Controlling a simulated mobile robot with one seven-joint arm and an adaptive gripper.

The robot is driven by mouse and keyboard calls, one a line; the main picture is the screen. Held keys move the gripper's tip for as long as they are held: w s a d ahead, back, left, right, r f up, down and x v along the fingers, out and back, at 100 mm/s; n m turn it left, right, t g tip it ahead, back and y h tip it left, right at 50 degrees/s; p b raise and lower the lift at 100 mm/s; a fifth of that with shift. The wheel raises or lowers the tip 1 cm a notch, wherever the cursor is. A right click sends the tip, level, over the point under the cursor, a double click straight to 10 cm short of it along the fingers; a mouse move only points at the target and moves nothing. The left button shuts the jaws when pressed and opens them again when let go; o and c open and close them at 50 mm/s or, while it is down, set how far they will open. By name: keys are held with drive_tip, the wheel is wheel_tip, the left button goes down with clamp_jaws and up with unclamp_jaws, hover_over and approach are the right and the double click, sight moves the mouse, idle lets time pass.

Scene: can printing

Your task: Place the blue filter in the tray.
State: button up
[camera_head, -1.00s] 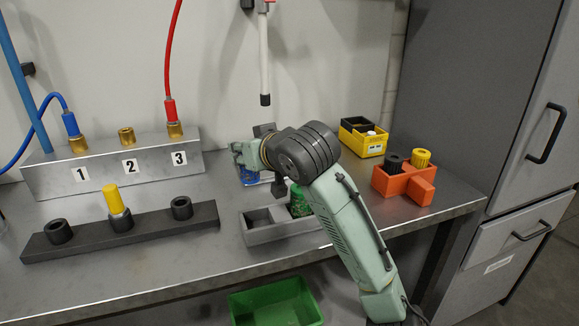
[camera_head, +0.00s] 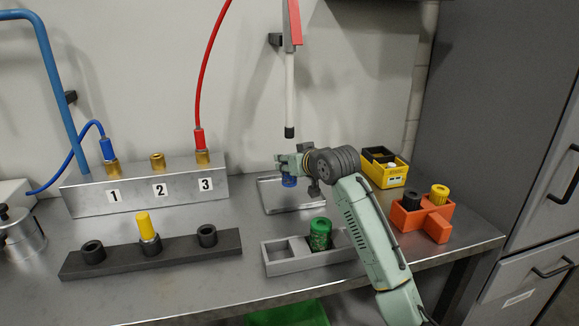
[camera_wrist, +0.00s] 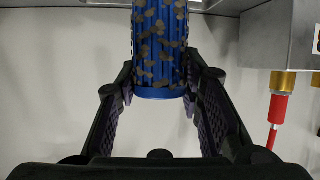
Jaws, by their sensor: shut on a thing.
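My gripper (camera_head: 287,168) is shut on the blue filter (camera_head: 289,181), above a shallow metallic tray (camera_head: 272,207) at the back of the bench. In the wrist view the blue filter (camera_wrist: 160,45) has brown specks and lies between my gripper's fingers (camera_wrist: 158,95); its upper end is cut off by the frame. A grey compartment tray (camera_head: 285,267) stands in front; its left compartment is empty and a green filter (camera_head: 320,234) stands in it. My arm hides part of its right end.
A hanging white tube (camera_head: 290,95) ends just above my gripper. A numbered metal block (camera_head: 140,190) and a dark holder (camera_head: 190,248) with a yellow-topped piece stand left. A yellow box (camera_head: 393,177) and an orange holder (camera_head: 436,228) stand right.

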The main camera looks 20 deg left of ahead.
drive_tip(key=shift+f+p, duration=0.35)
drive_tip(key=shift+f, duration=1.1)
drive_tip(key=o, duration=1.2)
drive_tip(key=shift+c, duration=0.2)
drive_tip(key=shift+s+d+r, duration=0.1)
drive_tip(key=shift+r, duration=0.05)
drive_tip(key=b+v, duration=0.4)
drive_tip(key=v, duration=0.8)
